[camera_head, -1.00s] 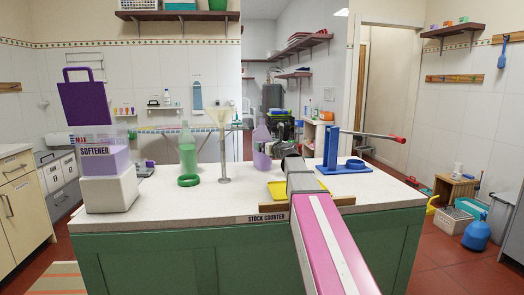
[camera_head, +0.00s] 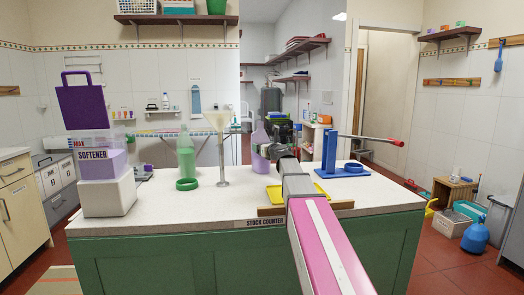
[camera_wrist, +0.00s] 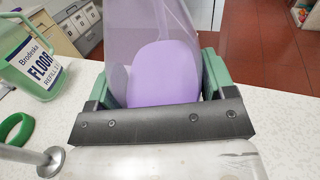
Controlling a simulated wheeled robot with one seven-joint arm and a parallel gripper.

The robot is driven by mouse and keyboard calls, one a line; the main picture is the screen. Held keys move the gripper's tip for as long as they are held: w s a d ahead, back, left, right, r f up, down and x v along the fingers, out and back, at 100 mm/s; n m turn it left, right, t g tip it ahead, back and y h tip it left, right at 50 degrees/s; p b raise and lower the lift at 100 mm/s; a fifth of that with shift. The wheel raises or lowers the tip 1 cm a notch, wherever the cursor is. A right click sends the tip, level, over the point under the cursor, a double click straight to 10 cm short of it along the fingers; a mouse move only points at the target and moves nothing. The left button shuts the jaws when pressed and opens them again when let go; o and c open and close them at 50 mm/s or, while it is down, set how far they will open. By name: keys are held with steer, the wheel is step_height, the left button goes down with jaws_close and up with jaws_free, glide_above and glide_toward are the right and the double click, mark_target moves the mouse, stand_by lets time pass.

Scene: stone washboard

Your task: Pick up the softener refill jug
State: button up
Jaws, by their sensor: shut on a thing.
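The softener refill jug (camera_head: 260,153) is a clear purple-tinted bottle with purple liquid, standing upright at the back middle of the counter in the head view. My gripper (camera_head: 282,136) reaches over the counter to its right side. In the wrist view the jug (camera_wrist: 165,70) sits between the two green fingers of my gripper (camera_wrist: 160,90), which are shut on it. Its base is hidden behind the gripper there, so I cannot tell if it touches the counter.
The stock counter (camera_head: 150,205) bears a green floor refill jug (camera_head: 186,155), a green ring (camera_head: 187,184), a funnel on a stand (camera_head: 222,150), a softener dispenser (camera_head: 100,175), a yellow tray (camera_head: 276,194) and a blue stand with a red-tipped lever (camera_head: 331,155).

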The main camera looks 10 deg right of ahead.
mark_target(267, 138)
steer(key=r, duration=0.4)
steer(key=shift+w+d+r, duration=0.25)
steer(key=shift+d, duration=0.15)
steer(key=w+d+r, duration=0.4)
steer(key=d+r, duration=0.2)
steer(key=d, duration=0.4)
steer(key=shift+r, duration=0.2)
steer(key=shift+s, duration=0.1)
stand_by(0.5)
